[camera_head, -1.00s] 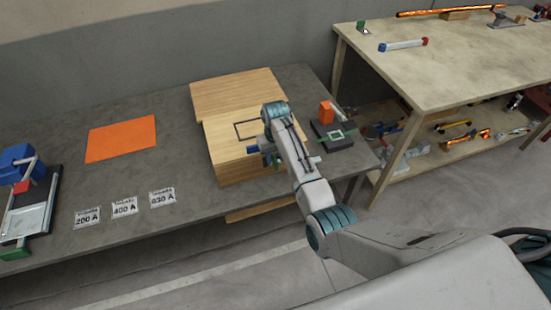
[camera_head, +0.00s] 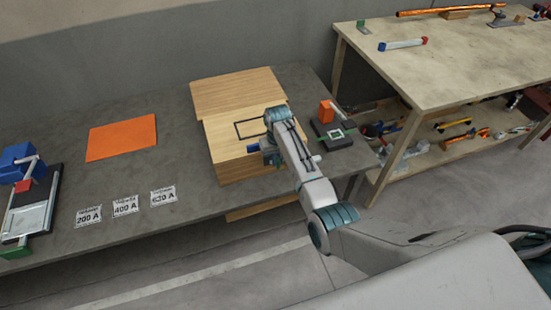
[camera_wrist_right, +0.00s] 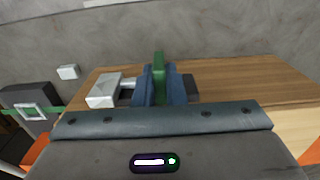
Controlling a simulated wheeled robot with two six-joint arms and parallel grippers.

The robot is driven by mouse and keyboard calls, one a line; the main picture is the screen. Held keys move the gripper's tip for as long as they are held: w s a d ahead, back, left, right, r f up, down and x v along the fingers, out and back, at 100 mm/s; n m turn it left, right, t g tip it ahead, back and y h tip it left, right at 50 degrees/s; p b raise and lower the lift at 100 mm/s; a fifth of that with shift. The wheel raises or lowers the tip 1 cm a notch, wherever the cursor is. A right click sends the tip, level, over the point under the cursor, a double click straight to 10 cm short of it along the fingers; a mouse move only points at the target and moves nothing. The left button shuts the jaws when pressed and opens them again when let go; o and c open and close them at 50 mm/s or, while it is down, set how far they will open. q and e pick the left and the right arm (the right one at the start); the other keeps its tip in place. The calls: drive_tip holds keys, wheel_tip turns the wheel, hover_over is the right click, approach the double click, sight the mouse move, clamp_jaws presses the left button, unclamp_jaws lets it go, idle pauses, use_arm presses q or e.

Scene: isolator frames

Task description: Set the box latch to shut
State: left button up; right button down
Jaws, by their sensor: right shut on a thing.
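The wooden box (camera_head: 236,166) stands near the right end of the grey bench, with a dark rectangle outlined on its top. My right gripper (camera_head: 268,156) is at the box's front right side, and the wrist partly covers that area. In the right wrist view, the blue fingers (camera_wrist_right: 160,86) are shut on a narrow green piece (camera_wrist_right: 158,66), apparently the latch's handle. A pale block on a short rod (camera_wrist_right: 103,90) is beside the fingers, and a dark block is on their other side. The latch's exact position cannot be told. My left gripper is not in view.
A dark fixture (camera_head: 333,135) with an orange block (camera_head: 326,111) stands right of the box. Left are three labels (camera_head: 125,206), an orange sheet (camera_head: 122,138) and a blue clamp fixture (camera_head: 20,165). A wooden workbench (camera_head: 450,70) with tools stands at the right.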

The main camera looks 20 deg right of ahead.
drive_tip(key=d, duration=0.2)
drive_tip(key=shift+w+d+p, duration=0.1)
drive_tip(key=shift+d+p, duration=0.2)
drive_tip(key=shift+p, duration=0.05)
drive_tip(key=c, duration=1.6)
unclamp_jaws()
drive_tip(key=shift+o, duration=0.6)
drive_tip(key=shift+d, duration=0.1)
wheel_tip(320, 180, up, 11)
drive_tip(key=b, duration=0.2)
drive_tip(key=shift+f, duration=0.15)
